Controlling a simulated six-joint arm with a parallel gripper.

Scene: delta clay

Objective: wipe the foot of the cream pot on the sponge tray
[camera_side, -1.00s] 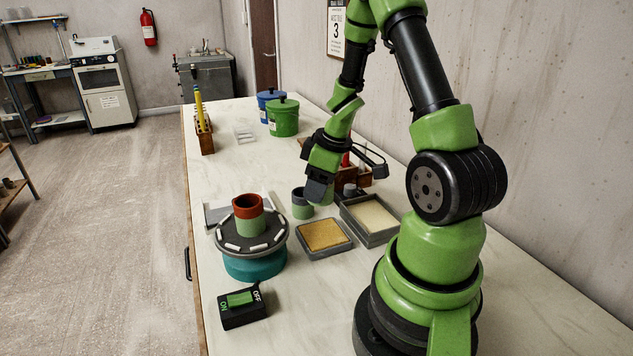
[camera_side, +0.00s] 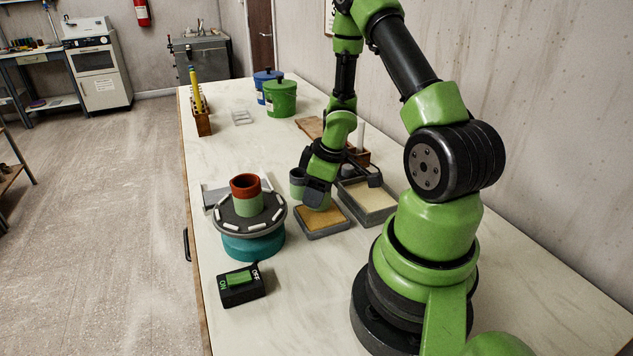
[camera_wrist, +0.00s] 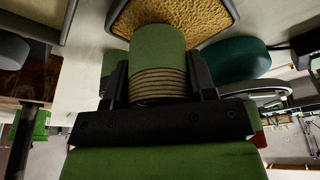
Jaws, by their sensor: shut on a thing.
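The sponge tray (camera_side: 344,228) is a grey shallow tray with a tan sponge, at the middle of the bench in the side view; its sponge also shows at the top of the wrist view (camera_wrist: 205,16). My gripper (camera_side: 316,198) is low over this tray. In the wrist view my gripper (camera_wrist: 158,88) is shut on a pot (camera_wrist: 157,45), green at its far end with tan ribbed bands nearer the jaws. No cream body shows plainly. Fingers mostly hide the pot in the side view. Its far end overlaps the sponge; I cannot tell whether it touches.
A grey-green cup (camera_side: 297,185) stands close left of my gripper. A red-and-green pot (camera_side: 245,194) sits on a turntable (camera_side: 225,222) further left. A cream-filled tray (camera_side: 370,197) lies right of the sponge tray. A switch box (camera_side: 241,285) stands in front.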

